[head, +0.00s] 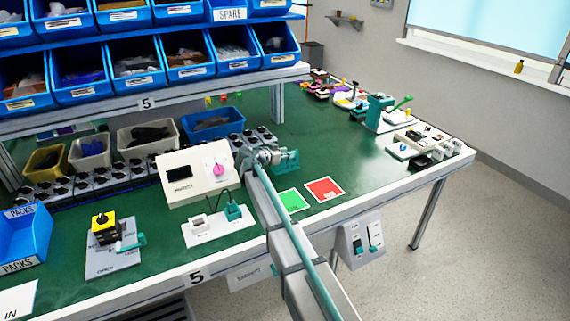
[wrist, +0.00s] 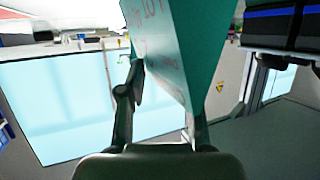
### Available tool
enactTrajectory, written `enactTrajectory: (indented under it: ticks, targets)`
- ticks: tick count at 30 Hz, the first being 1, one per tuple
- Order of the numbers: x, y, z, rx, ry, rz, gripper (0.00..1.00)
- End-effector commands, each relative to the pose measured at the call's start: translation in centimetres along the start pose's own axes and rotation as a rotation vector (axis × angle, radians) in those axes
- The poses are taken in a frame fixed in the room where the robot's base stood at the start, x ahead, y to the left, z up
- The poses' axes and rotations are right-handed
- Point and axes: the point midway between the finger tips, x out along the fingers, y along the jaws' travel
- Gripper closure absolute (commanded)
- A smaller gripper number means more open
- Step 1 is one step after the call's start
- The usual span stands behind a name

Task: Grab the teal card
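The teal card (head: 287,162) is at the end of my arm in the head view, above the green bench top. It has pale writing on it. In the wrist view the teal card (wrist: 180,45) rises between the two fingers, tilted, with faint reddish lettering on its pale face. My gripper (head: 266,157) is shut on the card; in the wrist view my gripper (wrist: 165,85) has its left finger against the card's edge, and the card partly hides the right finger.
A red card (head: 325,189) and a green card (head: 292,201) lie on the bench beside my arm. A panel with a pink rotary knob (head: 218,170) stands left of my gripper. Grey and tan bins (head: 148,138) stand behind.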

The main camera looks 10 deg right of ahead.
Motion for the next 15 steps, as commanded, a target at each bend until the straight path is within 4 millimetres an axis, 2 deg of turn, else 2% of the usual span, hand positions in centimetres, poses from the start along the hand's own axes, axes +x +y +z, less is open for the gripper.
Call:
enactTrajectory:
  ticks: [1, 4, 5, 15]
  targets:
    - [0.01, 0.02, 0.06, 0.0, -0.001, 0.001, 0.81]
    - [0.01, 0.03, 0.08, 0.0, -0.001, 0.001, 0.98]
    - [0.01, 0.03, 0.09, 0.0, -0.002, 0.001, 1.0]
    - [0.0, 0.0, 0.06, 0.0, -0.002, 0.0, 1.0]
